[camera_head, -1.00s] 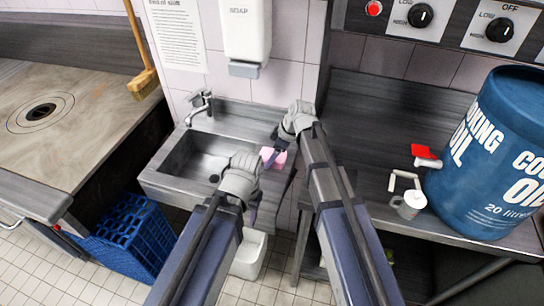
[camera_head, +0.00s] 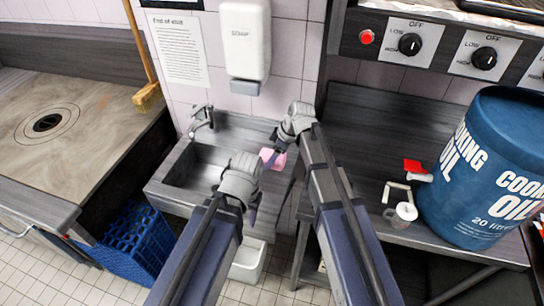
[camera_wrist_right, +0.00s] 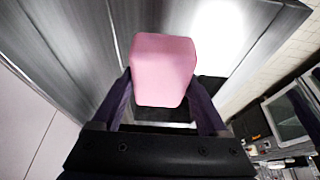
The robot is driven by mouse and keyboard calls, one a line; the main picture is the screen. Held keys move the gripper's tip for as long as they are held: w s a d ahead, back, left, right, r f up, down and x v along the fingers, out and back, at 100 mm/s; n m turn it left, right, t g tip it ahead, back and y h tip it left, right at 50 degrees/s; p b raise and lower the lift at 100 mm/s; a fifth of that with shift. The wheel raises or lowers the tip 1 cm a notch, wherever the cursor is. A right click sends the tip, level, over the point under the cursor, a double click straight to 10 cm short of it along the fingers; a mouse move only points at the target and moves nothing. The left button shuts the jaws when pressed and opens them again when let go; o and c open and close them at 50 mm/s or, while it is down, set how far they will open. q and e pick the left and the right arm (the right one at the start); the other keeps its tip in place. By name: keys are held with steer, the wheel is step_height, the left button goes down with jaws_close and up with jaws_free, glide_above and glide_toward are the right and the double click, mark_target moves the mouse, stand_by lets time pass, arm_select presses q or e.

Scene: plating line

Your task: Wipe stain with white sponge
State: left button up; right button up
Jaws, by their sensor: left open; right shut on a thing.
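My right gripper (camera_head: 268,158) is shut on a pink sponge (camera_head: 277,161) at the right end of the sink. In the right wrist view the pink sponge (camera_wrist_right: 163,70) sits between the two dark fingers. My left gripper (camera_head: 252,212) is open and empty, low in front of the sink's front edge. I see no white sponge in these views. The left worktop (camera_head: 85,150) has brownish discolouration, but I cannot tell whether this is the stain.
A metal sink (camera_head: 190,165) with a tap (camera_head: 203,117) stands at centre. A blue crate (camera_head: 137,240) and a white bin (camera_head: 248,262) are below. To the right, a grey counter (camera_head: 365,130) holds a mug (camera_head: 405,212) and a blue oil drum (camera_head: 485,170). A broom (camera_head: 147,92) leans at the back left.

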step_height(320, 180, up, 3)
steer(key=p, duration=0.3)
arm_select(q)
step_height(320, 180, up, 3)
steer(key=shift+o, duration=0.4)
stand_by(1.0)
